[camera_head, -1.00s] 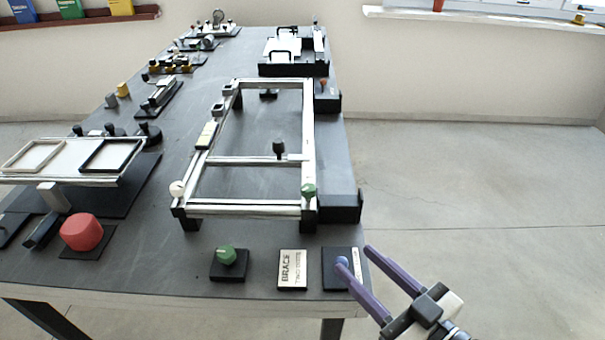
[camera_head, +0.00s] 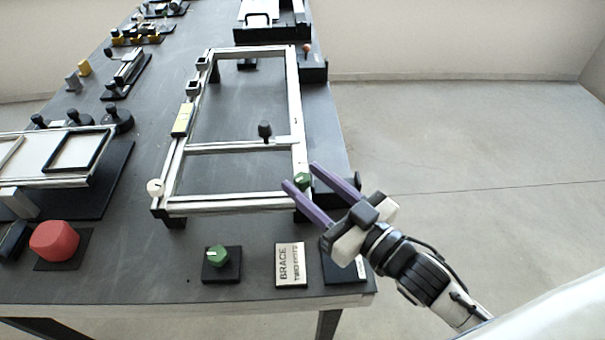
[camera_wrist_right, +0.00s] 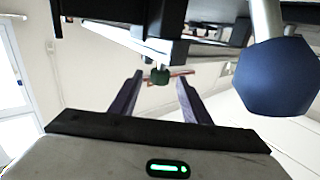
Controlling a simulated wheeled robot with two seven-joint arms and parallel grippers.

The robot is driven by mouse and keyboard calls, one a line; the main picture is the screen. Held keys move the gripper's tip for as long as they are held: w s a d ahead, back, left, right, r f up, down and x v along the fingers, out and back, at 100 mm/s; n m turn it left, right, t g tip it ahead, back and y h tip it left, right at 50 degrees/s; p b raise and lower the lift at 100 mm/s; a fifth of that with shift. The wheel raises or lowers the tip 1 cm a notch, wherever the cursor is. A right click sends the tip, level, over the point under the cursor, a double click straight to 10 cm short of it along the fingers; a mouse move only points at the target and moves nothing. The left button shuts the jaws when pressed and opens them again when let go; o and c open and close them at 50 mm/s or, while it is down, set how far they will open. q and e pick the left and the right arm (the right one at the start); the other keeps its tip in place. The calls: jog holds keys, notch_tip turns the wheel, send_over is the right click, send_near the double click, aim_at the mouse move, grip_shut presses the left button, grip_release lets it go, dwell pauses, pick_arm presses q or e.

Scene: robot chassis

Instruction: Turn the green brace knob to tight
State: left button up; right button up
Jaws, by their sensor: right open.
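A green knob (camera_head: 303,180) sits at the near right corner of a silver frame (camera_head: 228,209). My right gripper (camera_head: 300,173) is open, its two purple fingers reaching toward this knob from the right. In the right wrist view a green knob (camera_wrist_right: 159,76) shows between the fingertips, with gaps on both sides and apparently farther off. A second green knob (camera_head: 217,255) with a pale mark stands on a black plate at the table's front. A sign (camera_head: 290,265) beside it reads BRACE, with smaller words below. My left gripper is not in view.
A red knob (camera_head: 54,241) stands front left, and a white knob (camera_head: 155,188) sits at the frame's near left corner. A black knob (camera_head: 265,130) rises from the crossbar. In the right wrist view a large dark blue knob (camera_wrist_right: 275,77) is close on the right.

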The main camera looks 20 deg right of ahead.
jog(key=shift+x, duration=0.8)
jog(key=shift+w, duration=0.2)
jog(key=c, duration=1)
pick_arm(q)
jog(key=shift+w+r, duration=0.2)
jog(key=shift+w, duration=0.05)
pick_arm(e)
jog(key=shift+a, duration=0.1)
jog(key=shift+c, duration=0.2)
jog(key=shift+m+h, duration=0.3)
jog(key=shift+h, duration=0.2)
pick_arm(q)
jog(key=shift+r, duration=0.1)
pick_arm(e)
jog(key=shift+m+t+h, duration=0.4)
jog(key=shift+m+h, duration=0.1)
jog(key=shift+h, duration=0.2)
jog(key=o, duration=1)
jog(key=shift+o, duration=0.2)
